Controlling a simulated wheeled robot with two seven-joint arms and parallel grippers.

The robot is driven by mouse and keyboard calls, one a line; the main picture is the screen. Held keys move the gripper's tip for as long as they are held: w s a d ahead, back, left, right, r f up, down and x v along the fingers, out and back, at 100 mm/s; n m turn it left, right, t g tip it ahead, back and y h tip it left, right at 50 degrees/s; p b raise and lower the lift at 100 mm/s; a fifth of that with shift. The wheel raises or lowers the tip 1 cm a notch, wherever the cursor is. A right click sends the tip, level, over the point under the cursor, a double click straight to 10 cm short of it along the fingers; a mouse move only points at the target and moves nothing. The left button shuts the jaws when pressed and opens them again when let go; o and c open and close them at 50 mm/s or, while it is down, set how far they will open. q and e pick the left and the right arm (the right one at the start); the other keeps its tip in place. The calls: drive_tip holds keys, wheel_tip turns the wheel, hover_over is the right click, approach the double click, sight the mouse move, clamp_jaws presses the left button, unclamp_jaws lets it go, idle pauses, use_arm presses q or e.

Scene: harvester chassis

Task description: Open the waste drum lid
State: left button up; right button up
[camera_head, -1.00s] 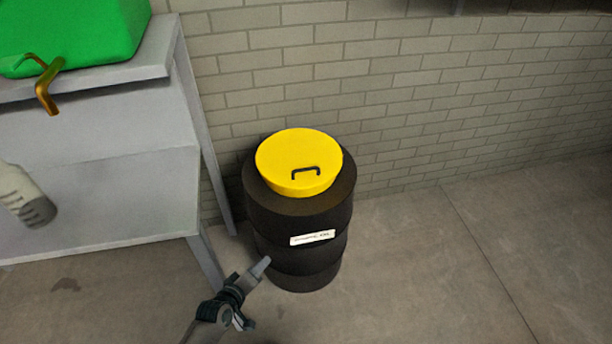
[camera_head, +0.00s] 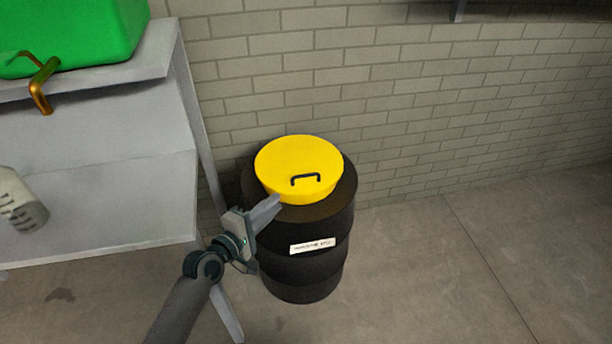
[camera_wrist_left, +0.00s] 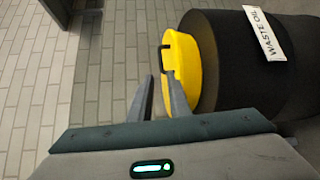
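The waste drum (camera_head: 306,268) is a black barrel standing upright on the floor with a white label. Its yellow lid (camera_head: 290,160) lies shut on top, with a black handle (camera_head: 305,180) near the front. My left gripper (camera_head: 272,205) is at the front left edge of the lid. In the left wrist view, the two fingers (camera_wrist_left: 160,98) are apart and empty, pointing toward the lid (camera_wrist_left: 196,65). The handle (camera_wrist_left: 166,60) shows just beyond the fingertips. The drum (camera_wrist_left: 240,50) shows there with its "WASTE OIL" label. My right gripper is not in view.
A grey metal bench (camera_head: 110,190) stands left of the drum, its leg close to my left arm. A green container (camera_head: 80,35) with an orange tap (camera_head: 42,85) sits on it. A brick wall (camera_head: 420,110) is behind. The floor on the right is clear.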

sight(306, 175)
use_arm(q)
drive_tip(key=b+x, duration=0.1)
drive_tip(key=x, duration=1.4)
drive_tip(key=shift+w+d, duration=0.15)
drive_tip(key=shift+w, duration=0.15)
drive_tip(key=shift+w+d+f, duration=0.15)
drive_tip(key=shift+w+d, duration=0.05)
drive_tip(key=shift+w, duration=0.35)
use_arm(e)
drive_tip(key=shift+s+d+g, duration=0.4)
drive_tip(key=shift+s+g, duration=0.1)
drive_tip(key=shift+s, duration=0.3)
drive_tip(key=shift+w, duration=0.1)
use_arm(q)
clamp_jaws()
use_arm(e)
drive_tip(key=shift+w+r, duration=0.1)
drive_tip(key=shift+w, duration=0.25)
